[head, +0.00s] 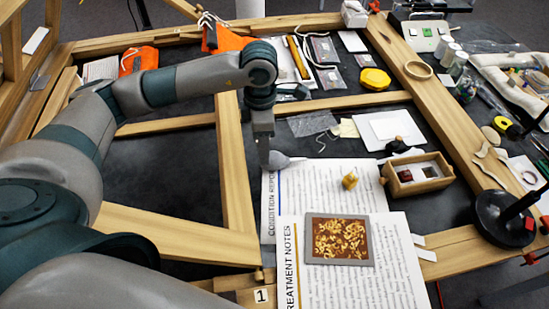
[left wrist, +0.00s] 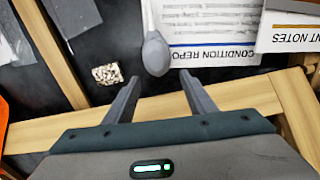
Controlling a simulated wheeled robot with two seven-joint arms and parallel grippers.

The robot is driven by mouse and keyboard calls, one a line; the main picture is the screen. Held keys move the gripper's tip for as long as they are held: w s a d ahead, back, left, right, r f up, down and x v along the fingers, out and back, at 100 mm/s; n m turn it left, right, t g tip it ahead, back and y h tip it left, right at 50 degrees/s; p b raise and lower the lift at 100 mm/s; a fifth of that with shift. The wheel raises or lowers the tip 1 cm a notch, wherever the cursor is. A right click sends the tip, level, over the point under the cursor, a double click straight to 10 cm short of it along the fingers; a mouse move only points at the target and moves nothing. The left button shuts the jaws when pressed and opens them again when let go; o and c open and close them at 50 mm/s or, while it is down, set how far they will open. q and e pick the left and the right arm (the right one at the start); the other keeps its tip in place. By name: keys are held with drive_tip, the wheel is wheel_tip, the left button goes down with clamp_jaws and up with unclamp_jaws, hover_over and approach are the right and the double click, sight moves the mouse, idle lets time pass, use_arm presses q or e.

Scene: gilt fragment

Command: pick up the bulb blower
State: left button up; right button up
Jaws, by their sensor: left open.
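The grey bulb blower (left wrist: 155,53) lies at the edge of the condition report sheet in the left wrist view, its pale nozzle pointing away from me. In the head view the bulb blower (head: 279,160) shows only in part, behind and beside my gripper's fingers. My left gripper (left wrist: 160,77) is open and empty, and the bulb's rounded end lies just beyond its fingertips, roughly midway between them. In the head view my left gripper (head: 265,160) points down beside the blower. My right gripper is in neither view.
Wooden frame bars (head: 235,165) cross the dark table. The condition report (head: 270,205) lies partly under the treatment notes (head: 400,270), which carry a gilt fragment (head: 338,240). A small wooden box (head: 418,187) stands to the right. Dark surface left of the bars is clear.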

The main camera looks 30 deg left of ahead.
use_arm(q)
drive_tip(key=shift+f, duration=0.45)
drive_tip(key=shift+f+p, duration=0.45)
drive_tip(key=shift+p, duration=0.15)
wheel_tip(320, 180, down, 4)
drive_tip(key=shift+w+a+r+p, duration=0.1)
drive_tip(key=shift+p, duration=0.85)
drive_tip(key=shift+f, duration=0.25)
drive_tip(key=c, duration=0.9)
